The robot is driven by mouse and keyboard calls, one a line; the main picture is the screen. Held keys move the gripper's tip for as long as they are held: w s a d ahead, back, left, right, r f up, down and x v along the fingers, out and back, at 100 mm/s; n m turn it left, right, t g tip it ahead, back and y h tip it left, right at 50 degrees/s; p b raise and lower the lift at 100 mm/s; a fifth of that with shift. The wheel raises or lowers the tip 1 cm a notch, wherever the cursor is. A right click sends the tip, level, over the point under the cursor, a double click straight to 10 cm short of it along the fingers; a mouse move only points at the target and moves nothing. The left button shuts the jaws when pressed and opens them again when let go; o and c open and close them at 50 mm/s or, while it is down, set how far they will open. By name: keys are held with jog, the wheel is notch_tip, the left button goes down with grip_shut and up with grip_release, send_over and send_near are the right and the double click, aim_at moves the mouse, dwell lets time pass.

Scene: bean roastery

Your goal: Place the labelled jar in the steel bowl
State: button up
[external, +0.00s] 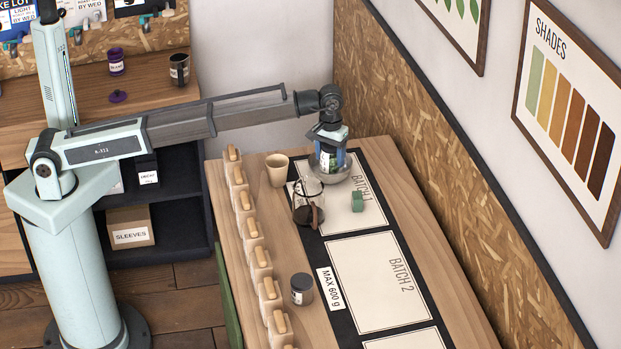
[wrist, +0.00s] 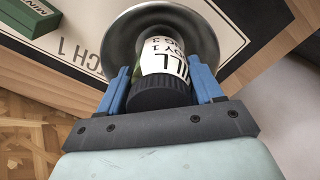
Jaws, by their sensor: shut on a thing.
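My gripper (wrist: 163,80) is shut on a labelled jar (wrist: 165,57), its blue fingers on either side of it. The jar has a dark ribbed lid towards my palm and a white label with black print. In the external view the jar (external: 325,158) hangs under my gripper (external: 328,140) at the far end of the table. The steel bowl (external: 343,176) is directly below it on the mat. In the wrist view the jar's far end lies within the outline of the bowl (wrist: 127,40). I cannot tell whether the jar touches the bowl.
A glass carafe (external: 304,207), a beige cup (external: 277,171) and a small green box (external: 357,202) stand near the bowl. A dark labelled jar (external: 301,289) and several wooden-topped containers (external: 254,246) are nearer. The BATCH 2 panel (external: 375,282) is clear. A wall is on the right.

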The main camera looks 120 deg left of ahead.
jog(key=shift+f, duration=1.05)
jog(key=shift+f, duration=0.15)
jog(key=o, duration=1.2)
notch_tip(320, 180, up, 12)
jog(key=shift+r, duration=0.15)
jog(key=shift+o, duration=0.4)
